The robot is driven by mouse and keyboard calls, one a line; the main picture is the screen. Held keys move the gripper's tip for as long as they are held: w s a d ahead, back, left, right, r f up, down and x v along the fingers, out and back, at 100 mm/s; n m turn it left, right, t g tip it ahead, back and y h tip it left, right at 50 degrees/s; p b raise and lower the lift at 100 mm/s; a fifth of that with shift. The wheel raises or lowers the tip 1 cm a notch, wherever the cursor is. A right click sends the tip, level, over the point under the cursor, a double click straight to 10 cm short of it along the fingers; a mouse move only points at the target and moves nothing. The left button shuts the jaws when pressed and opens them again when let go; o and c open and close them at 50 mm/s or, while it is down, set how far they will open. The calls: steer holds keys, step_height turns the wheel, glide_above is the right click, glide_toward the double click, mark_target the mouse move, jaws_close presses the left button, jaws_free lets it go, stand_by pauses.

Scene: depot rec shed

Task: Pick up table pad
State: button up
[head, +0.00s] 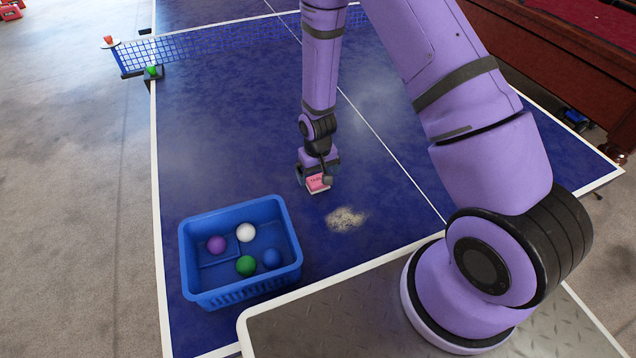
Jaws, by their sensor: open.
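The table pad (317,184) is a small pink block with a pale lower edge and dark lettering. It is on or just above the blue table tennis table (210,130), right at the end of my arm. My gripper (318,176) points down over the pad, and its jaws are open. The gripper's body hides part of the pad, and I cannot tell whether the fingers touch it.
A blue basket (240,292) with several coloured balls stands at the table's near left. A pale dusty patch (345,219) lies just below the pad. The net (220,47) crosses the table behind. The table surface left of my gripper is clear.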

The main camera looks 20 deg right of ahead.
mark_target(318, 179)
steer(key=shift+f, duration=2)
steer(key=c, duration=1)
steer(key=shift+r, duration=0.1)
step_height(318, 179, up, 10)
steer(key=shift+f, duration=0.1)
